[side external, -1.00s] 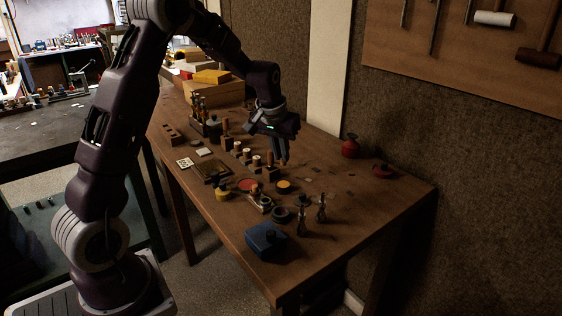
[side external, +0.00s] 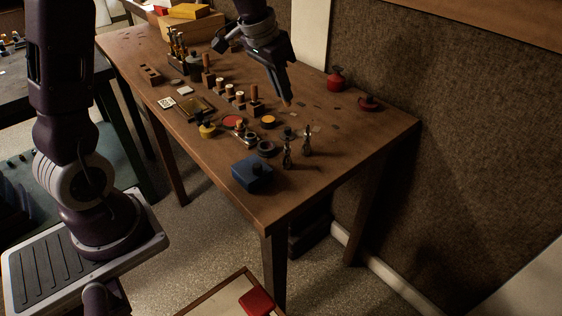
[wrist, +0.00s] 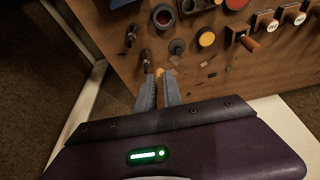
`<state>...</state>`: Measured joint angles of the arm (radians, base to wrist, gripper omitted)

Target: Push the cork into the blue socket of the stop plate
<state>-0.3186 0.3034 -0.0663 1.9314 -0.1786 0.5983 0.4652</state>
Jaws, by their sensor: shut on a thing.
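My gripper (side external: 284,93) is shut on a small tan cork (side external: 287,103), whose end shows just below the fingertips. In the wrist view the cork (wrist: 159,72) shows between the tips of my gripper (wrist: 160,82). It is held above the table, near two upright metal valves (wrist: 146,58) and a small grey-blue round piece with a dark centre (wrist: 176,47). That piece also stands in the side view (side external: 288,133), apart from the cork. I cannot tell for sure which piece is the stop plate; no clearly blue socket can be made out.
An orange disc (side external: 268,122), a dark ring (side external: 266,148) and a brass piece (side external: 247,134) lie close by. A blue box (side external: 252,174) stands at the front. A row of small blocks with pegs (side external: 240,99) is to the left. Red containers (side external: 335,80) stand by the wall.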

